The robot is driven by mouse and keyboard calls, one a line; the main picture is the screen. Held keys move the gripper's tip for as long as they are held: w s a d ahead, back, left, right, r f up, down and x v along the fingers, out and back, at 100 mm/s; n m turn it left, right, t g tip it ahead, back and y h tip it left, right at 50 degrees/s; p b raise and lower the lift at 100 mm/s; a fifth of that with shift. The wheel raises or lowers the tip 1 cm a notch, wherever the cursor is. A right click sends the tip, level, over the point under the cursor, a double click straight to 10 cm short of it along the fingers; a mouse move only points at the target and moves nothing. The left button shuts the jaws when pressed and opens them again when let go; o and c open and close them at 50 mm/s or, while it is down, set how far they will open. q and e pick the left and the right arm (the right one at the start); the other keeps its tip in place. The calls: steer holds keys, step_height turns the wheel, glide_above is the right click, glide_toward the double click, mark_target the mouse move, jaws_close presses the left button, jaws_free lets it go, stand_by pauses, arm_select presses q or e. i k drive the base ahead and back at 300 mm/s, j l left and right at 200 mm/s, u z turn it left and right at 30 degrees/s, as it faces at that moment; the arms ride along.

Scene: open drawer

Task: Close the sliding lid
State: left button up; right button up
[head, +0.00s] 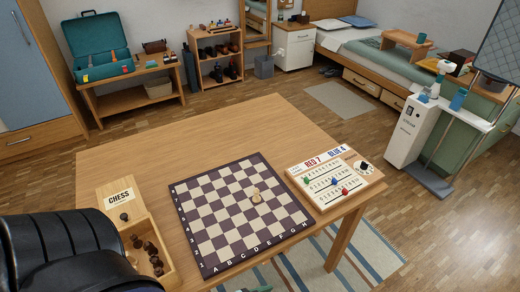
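The light wooden chess box (168,256) stands at the left front of the table. Its sliding lid (107,211) carries a "CHESS" label and a dark round knob (124,217). The lid sits toward the far end of the box, and the near part is open. Several dark pieces (152,247) and at least one light piece lie inside the open part. A black padded shape at lower left hides the box's near left side. Neither of my grippers can be made out in the head view.
A scoreboard (335,178) stands at the table's right edge. The table's far part (205,135) is clear. A small teal thing (258,289) shows at the bottom edge, too cropped to identify.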

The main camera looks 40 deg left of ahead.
mark_target(121, 200)
steer(key=u, duration=2.5)
steer(key=k+l+z, duration=0.2)
steer(key=l, duration=0.15)
steer(key=l+z, duration=0.2)
steer(key=l, duration=0.15)
steer(key=k+l+z, duration=0.25)
steer(key=l, duration=0.15)
steer(key=i+j, duration=0.45)
